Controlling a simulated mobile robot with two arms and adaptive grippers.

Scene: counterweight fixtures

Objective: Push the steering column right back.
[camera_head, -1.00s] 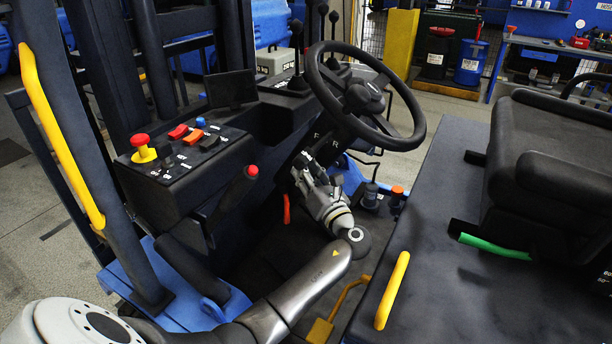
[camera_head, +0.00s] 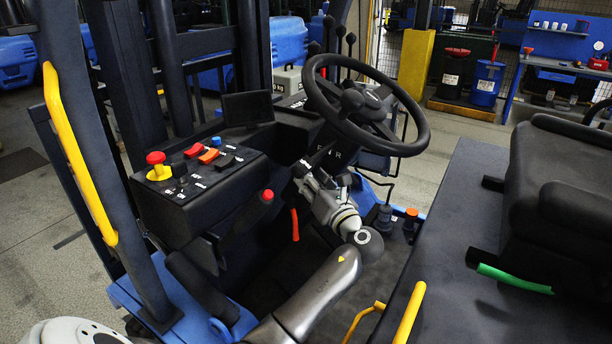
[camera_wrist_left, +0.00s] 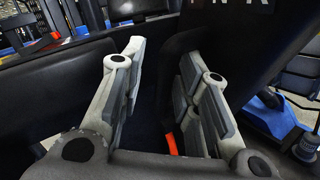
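The steering column (camera_head: 330,150) is a dark housing with the letters F and R on it, carrying the black steering wheel (camera_head: 420,147). My left arm comes in from the bottom, and my left gripper (camera_head: 305,172) is under the wheel, close against the column's lower part. In the left wrist view the two fingers of this gripper (camera_wrist_left: 168,85) stand apart, with nothing visible between the pads. The lettered dark panel (camera_wrist_left: 232,40) is just beyond them. Whether the fingers touch the column cannot be told. An orange-red lever (camera_head: 295,225) hangs beside the gripper. My right gripper is not in view.
A console (camera_head: 190,205) with a red mushroom button (camera_head: 156,158) and a small screen (camera_head: 247,107) stands left. A red-knobbed lever (camera_head: 266,196) rises near my left forearm. The seat (camera_head: 560,185) and a yellow handle (camera_head: 409,314) are right. Floor pedals are low.

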